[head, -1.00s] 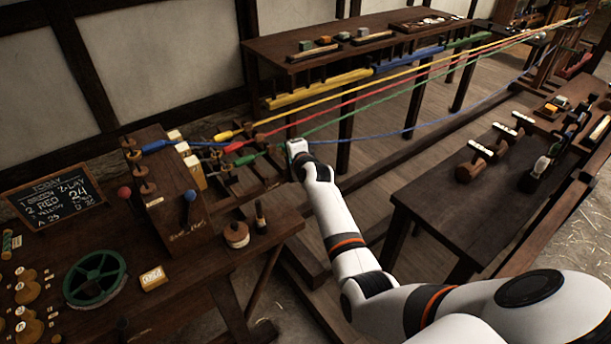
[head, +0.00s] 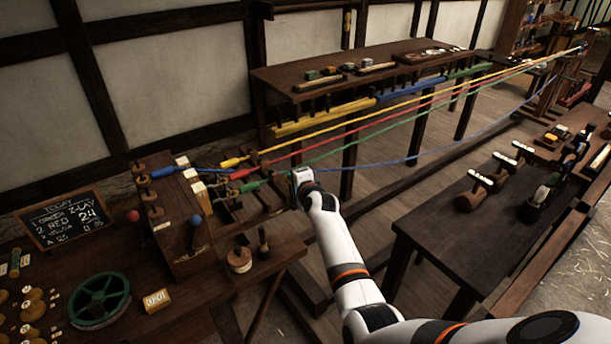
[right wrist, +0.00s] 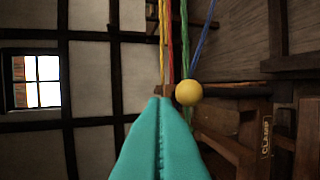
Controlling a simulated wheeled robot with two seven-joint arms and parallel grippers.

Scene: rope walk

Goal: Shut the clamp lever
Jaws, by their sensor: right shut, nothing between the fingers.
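My right gripper (right wrist: 162,105) has its teal fingers pressed together with nothing between them. A yellow ball knob (right wrist: 189,93), seemingly the clamp lever's, shows just right of the fingertips in the right wrist view. I cannot tell whether it touches them. A dark wooden post marked CLAMP (right wrist: 264,135) is at the right of that view. In the head view my white right wrist reaches the strands near the left bench; the fingers and the knob cannot be made out there. The lever's shaft is hidden, so its angle is unclear. My left gripper is not in view.
Yellow (head: 330,127), red (head: 340,133), green (head: 350,139) and blue (head: 400,161) strands run from the left bench to the far right; the blue one sags. A dark table (head: 440,225) with wooden tools stands at right. A shelf table (head: 350,85) stands behind.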

